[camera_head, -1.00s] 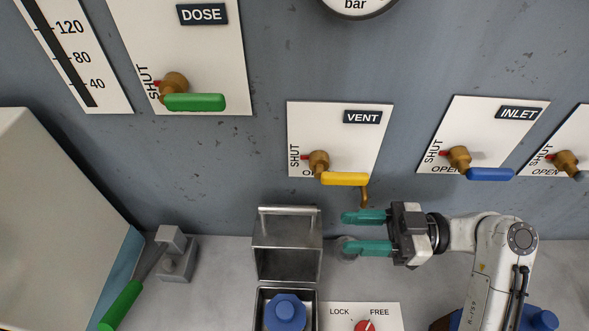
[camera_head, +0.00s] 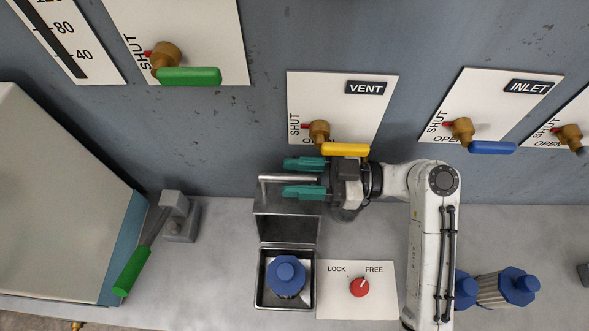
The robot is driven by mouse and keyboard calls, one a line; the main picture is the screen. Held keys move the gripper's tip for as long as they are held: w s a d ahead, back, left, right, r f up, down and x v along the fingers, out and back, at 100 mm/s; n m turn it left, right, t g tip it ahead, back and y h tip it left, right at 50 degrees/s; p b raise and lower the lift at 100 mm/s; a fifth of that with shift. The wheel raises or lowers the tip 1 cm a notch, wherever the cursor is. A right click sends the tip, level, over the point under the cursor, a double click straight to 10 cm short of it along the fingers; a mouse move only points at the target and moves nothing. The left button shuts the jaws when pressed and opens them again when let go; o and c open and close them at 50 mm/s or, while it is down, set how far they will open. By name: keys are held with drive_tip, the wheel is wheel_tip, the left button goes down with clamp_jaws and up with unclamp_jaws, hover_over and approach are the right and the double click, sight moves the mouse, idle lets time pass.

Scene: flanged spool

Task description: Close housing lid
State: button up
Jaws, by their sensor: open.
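The housing (camera_head: 260,297) is an open metal box on the bench with a blue flanged spool (camera_head: 286,276) inside. Its metal lid (camera_head: 286,228) stands raised at the back edge of the box, with a bar handle (camera_head: 275,178) along its top. My gripper (camera_head: 304,178) comes in from the right with its teal fingers open and pointing left. The fingers lie one on either side of the bar handle in the picture and overlap the lid's top. I cannot tell whether they touch it.
A LOCK/FREE plate with a red knob (camera_head: 359,287) sits right of the housing, pointer towards FREE. The yellow VENT handle (camera_head: 345,149) is close above my gripper. A green lever (camera_head: 131,270) is at left. Another blue-ended spool (camera_head: 507,287) lies at right.

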drive_tip(key=shift+a, duration=0.45)
clamp_jaws()
idle(0.5)
